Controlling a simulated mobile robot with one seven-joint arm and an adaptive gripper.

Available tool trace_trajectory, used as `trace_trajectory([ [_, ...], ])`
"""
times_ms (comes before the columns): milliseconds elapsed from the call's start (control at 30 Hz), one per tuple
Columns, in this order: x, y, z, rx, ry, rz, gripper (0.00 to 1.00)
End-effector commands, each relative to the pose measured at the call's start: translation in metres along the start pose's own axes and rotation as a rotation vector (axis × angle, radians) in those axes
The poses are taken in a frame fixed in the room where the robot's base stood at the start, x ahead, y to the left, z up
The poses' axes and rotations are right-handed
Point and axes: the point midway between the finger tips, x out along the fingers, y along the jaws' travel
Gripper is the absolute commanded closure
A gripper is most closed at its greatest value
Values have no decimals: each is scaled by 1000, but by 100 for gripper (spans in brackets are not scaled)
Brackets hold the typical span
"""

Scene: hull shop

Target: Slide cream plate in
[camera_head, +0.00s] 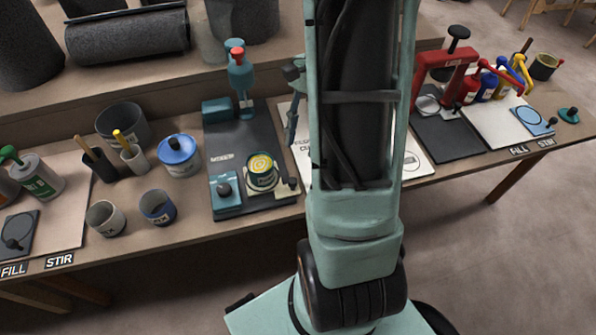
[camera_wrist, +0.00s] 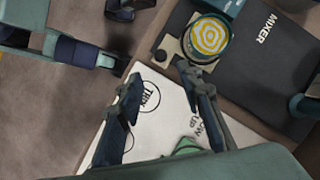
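The cream plate (camera_wrist: 173,46) shows in the wrist view at the mixer base's edge, with a dark knob (camera_wrist: 161,55) on its outer end. It lies partly beneath or beside a pot with yellow and white swirls (camera_wrist: 210,37); the overlap hides its inner part. In the head view the cream plate (camera_head: 285,193) sticks out at the right of this pot (camera_head: 262,172) on the dark mixer base (camera_head: 232,146). My gripper (camera_wrist: 160,79) is open, its fingers spread with nothing between them. It is near the knob, apart from it in the picture. My arm mostly hides it in the head view.
The blue-green mixer (camera_head: 240,72) stands behind the pot, with a teal block (camera_head: 225,194) left of it. Cups, including a blue one (camera_head: 157,206), stand to the left. A white printed sheet (camera_wrist: 160,125) lies below my fingers. A red press (camera_head: 440,78) stands right.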

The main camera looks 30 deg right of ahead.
Motion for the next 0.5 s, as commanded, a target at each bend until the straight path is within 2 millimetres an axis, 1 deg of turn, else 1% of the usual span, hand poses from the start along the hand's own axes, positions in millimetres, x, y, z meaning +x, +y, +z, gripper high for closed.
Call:
trace_trajectory([
  [167, 28, 0, 0, -1, -2, 1, 66],
  [400, 74, 0, -1, -3, -1, 1, 66],
  [500, 88, 0, -1, -2, 0, 0, 66],
])
